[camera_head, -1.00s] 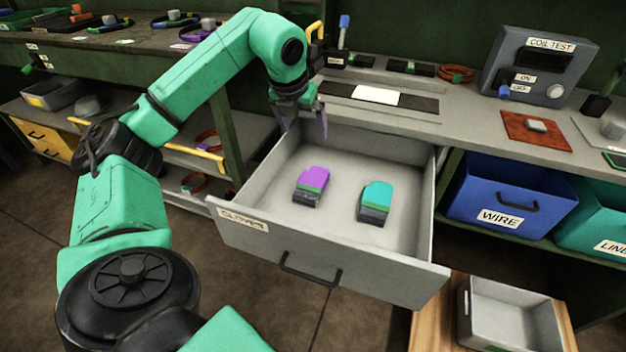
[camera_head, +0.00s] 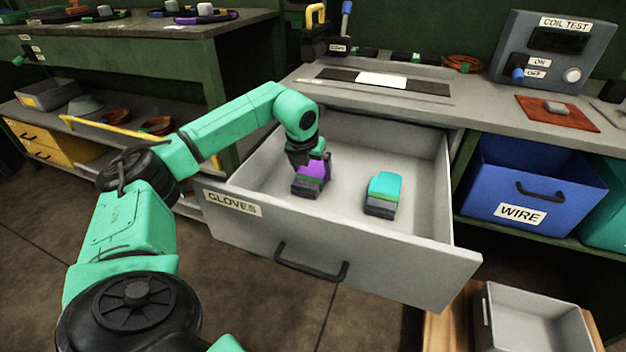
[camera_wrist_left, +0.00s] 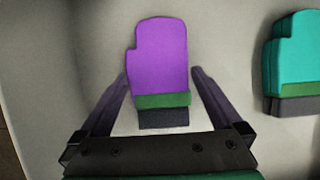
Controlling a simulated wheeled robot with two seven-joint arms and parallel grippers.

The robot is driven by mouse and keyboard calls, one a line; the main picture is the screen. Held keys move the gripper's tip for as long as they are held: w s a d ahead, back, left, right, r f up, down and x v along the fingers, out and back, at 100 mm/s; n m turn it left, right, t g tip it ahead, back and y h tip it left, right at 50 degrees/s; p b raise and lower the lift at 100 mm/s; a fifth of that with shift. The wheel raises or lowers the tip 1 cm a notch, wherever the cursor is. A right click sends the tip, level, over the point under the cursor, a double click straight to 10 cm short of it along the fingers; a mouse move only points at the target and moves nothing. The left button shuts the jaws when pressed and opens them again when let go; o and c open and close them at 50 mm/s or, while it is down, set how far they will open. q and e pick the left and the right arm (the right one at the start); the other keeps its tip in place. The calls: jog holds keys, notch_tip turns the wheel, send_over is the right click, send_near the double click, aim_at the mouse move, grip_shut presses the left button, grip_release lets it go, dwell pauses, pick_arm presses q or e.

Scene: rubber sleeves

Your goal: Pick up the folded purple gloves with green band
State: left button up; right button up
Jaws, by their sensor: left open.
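The folded purple gloves (camera_head: 313,176) with a green band and dark cuff lie in the open drawer (camera_head: 350,251) labelled GLOVES. In the left wrist view the purple gloves (camera_wrist_left: 160,62) lie flat, with the green band and dark cuff nearest my gripper. My left gripper (camera_head: 312,168) is down in the drawer at the purple gloves and partly covers them in the head view. In the wrist view its open fingers (camera_wrist_left: 160,80) stand on either side of the gloves' lower part, with a gap on each side. My right gripper does not show.
Teal folded gloves (camera_head: 384,188) with a green band lie to the right in the same drawer. The drawer walls rise around both. A grey tray (camera_head: 530,320) stands at lower right, and a blue WIRE bin (camera_head: 530,185) is under the bench.

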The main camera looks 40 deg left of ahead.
pick_arm(q)
jog(key=shift+w+a+f, duration=0.15)
jog(key=shift+w+f, duration=0.1)
jog(key=shift+f, duration=0.25)
jog(key=shift+r, duration=0.1)
jog(key=c, duration=1.1)
